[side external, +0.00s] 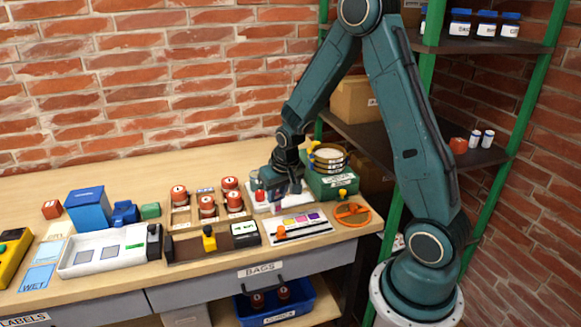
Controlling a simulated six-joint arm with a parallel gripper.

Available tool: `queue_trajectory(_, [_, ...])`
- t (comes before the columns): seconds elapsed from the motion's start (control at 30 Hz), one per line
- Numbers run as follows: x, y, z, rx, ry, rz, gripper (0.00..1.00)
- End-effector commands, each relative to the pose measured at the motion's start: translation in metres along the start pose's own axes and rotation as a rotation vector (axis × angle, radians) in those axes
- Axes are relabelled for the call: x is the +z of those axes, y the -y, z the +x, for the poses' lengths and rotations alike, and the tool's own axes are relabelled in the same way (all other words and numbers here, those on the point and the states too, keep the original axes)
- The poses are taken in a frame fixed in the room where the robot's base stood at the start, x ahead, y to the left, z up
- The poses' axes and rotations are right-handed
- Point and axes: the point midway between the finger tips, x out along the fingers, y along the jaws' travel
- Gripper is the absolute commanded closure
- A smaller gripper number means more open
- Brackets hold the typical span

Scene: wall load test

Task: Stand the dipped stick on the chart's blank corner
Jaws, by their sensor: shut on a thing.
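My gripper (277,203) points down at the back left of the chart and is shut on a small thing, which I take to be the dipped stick. Only a small pinkish bit (276,208) shows below the fingers, and the rest is hidden by them. The chart (318,231) is a white sheet or board flat on the bench, with a row of yellow, pink and purple patches. A dark bar with an orange end lies along its front. I cannot tell whether the stick touches the chart, nor which corner is blank.
An orange ring-shaped wheel (352,214) lies right of the chart. A green box (330,184) with a round sieve-like top stands behind. A dark block with a display (245,234) and red-capped jars (207,205) are at left. The shelf rack is at right.

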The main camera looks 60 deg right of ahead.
Motion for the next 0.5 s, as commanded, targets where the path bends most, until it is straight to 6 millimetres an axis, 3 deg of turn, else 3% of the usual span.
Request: queue_trajectory(0.5, [0.010, 0.000, 0.028, 0.000, 0.003, 0.000, 0.90])
